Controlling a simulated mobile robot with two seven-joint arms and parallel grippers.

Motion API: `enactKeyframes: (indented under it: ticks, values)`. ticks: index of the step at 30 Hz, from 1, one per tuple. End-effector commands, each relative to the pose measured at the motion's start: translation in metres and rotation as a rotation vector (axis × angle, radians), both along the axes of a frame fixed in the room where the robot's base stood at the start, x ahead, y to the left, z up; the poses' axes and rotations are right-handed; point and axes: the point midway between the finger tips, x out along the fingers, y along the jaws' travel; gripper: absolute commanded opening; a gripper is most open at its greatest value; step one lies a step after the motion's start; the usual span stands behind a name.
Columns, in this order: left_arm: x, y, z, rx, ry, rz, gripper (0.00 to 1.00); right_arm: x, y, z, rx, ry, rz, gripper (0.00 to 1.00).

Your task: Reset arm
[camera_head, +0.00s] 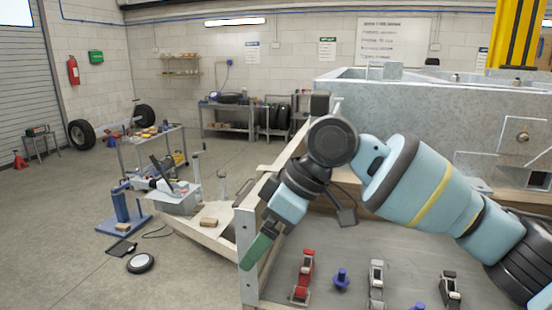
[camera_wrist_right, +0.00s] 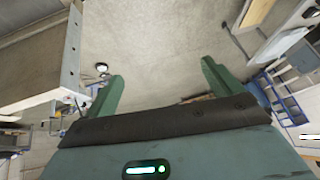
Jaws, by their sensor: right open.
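My right arm comes in from the right in the head view, bent at the elbow. Its right gripper (camera_head: 258,250) has green fingers and points down and left, over the left edge of the grey work surface (camera_head: 330,248). In the right wrist view the same gripper (camera_wrist_right: 162,82) has its two green fingers wide apart. Nothing is between them except the view of the concrete floor. My left gripper is not in view.
A red clamp (camera_head: 303,275), a blue part (camera_head: 341,279) and grey clamps (camera_head: 376,284) stand on the surface. A grey metal trailer frame (camera_head: 430,110) stands behind my arm. A cart (camera_head: 160,145) is farther left.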

Motion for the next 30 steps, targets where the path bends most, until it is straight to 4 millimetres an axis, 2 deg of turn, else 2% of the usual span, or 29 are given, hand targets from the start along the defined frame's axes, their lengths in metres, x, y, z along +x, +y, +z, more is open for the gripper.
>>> enactKeyframes:
  ticks: [1, 7, 16, 23, 30]
  values:
    - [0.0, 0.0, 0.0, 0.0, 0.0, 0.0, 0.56, 0.002, 0.007, -0.019, 0.043, 0.014, -0.011, 0.91]
    - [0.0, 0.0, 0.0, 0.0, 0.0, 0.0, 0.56, 0.012, 0.027, -0.078, 0.204, 0.022, -0.092, 0.91]
    - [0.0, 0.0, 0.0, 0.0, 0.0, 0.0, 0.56, 0.019, 0.034, -0.161, 0.415, 0.023, -0.285, 0.91]
    - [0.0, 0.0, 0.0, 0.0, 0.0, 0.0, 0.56, 0.016, 0.018, -0.228, 0.524, 0.006, -0.481, 0.91]
    - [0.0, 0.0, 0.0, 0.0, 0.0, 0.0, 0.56, -0.003, -0.019, -0.302, 0.567, -0.037, -0.705, 0.91]
